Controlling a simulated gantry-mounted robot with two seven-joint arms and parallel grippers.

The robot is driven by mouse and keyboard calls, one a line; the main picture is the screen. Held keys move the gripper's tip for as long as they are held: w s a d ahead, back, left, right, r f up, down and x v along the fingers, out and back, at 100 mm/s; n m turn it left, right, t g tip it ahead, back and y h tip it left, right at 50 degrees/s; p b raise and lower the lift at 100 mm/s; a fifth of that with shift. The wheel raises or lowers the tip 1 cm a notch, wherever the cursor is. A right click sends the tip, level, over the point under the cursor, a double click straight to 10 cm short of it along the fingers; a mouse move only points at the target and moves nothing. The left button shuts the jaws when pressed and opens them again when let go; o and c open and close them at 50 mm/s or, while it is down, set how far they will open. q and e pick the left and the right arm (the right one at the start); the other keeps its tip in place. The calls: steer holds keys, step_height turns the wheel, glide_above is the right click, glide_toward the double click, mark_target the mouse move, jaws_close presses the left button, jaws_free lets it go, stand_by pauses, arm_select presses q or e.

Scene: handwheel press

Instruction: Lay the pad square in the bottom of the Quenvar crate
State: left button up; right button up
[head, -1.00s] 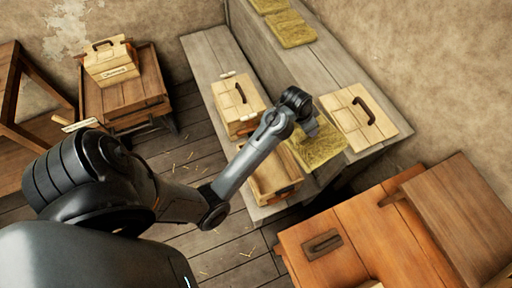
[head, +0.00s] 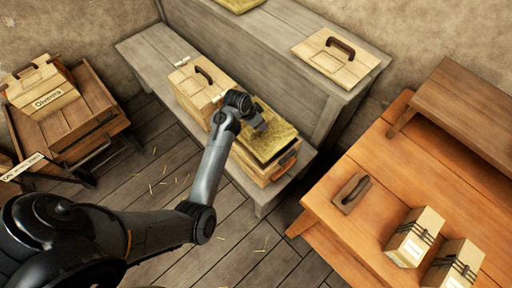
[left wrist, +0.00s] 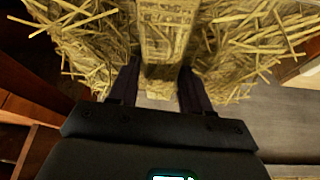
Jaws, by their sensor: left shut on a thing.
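My left gripper (head: 260,124) is shut on the yellow straw pad (head: 279,139). The pad is over the open wooden crate (head: 262,168) at the near end of the low grey bench, covering much of its opening; I cannot tell if it touches the rim. In the left wrist view the fingers (left wrist: 160,88) pinch a ridge in the middle of the straw pad (left wrist: 90,38). A labelled crate (head: 42,90) stands on the cart at left; its small lettering seems to begin with "Qu". The open crate's label is not readable. My right gripper is out of view.
A closed crate (head: 190,92) with a handle stands right behind the open one on the low bench (head: 138,47). A lid (head: 318,60) lies on the higher ledge. The orange table (head: 390,172) at right holds a handled block (head: 350,193) and two tied boxes (head: 412,240).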

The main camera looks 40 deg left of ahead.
arm_select(q)
step_height(320, 180, down, 16)
steer(key=b, duration=0.4)
steer(key=shift+r, duration=0.25)
steer(key=shift+f, duration=0.15)
steer(key=shift+f+b, duration=0.3)
steer(key=shift+f, duration=0.15)
steer(key=o, duration=1.3)
steer(key=shift+o, duration=0.2)
